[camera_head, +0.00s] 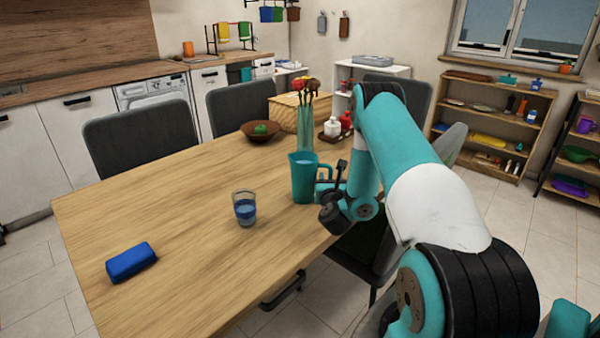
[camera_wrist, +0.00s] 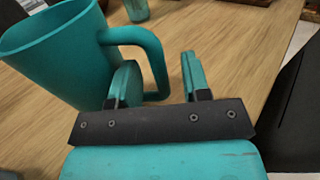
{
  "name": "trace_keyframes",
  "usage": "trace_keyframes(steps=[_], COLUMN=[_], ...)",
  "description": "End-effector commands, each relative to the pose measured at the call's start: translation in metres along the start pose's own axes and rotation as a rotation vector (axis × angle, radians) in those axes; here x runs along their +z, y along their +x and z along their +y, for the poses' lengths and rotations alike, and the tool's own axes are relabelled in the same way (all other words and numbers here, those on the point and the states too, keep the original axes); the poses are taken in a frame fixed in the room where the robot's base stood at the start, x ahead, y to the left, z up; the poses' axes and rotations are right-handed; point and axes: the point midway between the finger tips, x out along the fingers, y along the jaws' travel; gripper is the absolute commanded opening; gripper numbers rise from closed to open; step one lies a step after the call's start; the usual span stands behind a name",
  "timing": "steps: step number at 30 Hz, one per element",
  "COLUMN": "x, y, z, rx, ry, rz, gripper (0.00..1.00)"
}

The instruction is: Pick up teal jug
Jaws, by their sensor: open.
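The teal jug (camera_head: 302,180) stands upright on the wooden table near its right edge in the head view. Its handle points right, toward my gripper (camera_head: 324,188). In the wrist view the jug (camera_wrist: 55,55) fills the upper left. There its handle reaches down behind the left finger of my gripper (camera_wrist: 158,85). The two fingers are spread apart. The handle's outer part shows in the gap between them, and I cannot tell whether a finger touches it.
A glass with blue liquid (camera_head: 245,210) and a blue block (camera_head: 131,262) stand left on the table (camera_head: 190,220). Chairs surround the table.

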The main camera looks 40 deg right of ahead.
Motion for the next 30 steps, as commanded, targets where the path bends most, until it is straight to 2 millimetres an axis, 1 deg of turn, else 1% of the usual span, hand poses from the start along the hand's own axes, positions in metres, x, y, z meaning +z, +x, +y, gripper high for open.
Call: trace_keyframes(steps=[1,3,10,11,12,14,15,16,30], x=[0.0032,0.0018,-0.0007,-0.0006,-0.0006,-0.0005,-0.0005,-0.0005,0.0016], y=[0.0039,0.0071,0.0080,0.0080,0.0080,0.0080,0.0079,0.0079,0.0084], z=[-0.0050,-0.0076,-0.0079,-0.0079,-0.0078,-0.0078,-0.0078,-0.0078,-0.0078], rx=[-0.006,-0.007,-0.006,-0.006,-0.006,-0.006,-0.006,-0.006,-0.007], ry=[-0.001,-0.001,-0.001,-0.001,-0.001,-0.001,-0.001,-0.001,0.002], rz=[0.001,0.000,0.001,0.001,0.000,0.000,0.000,0.000,-0.002], gripper=[0.43,0.43,0.43,0.39,0.30,0.16,0.07,0.00,0.00])
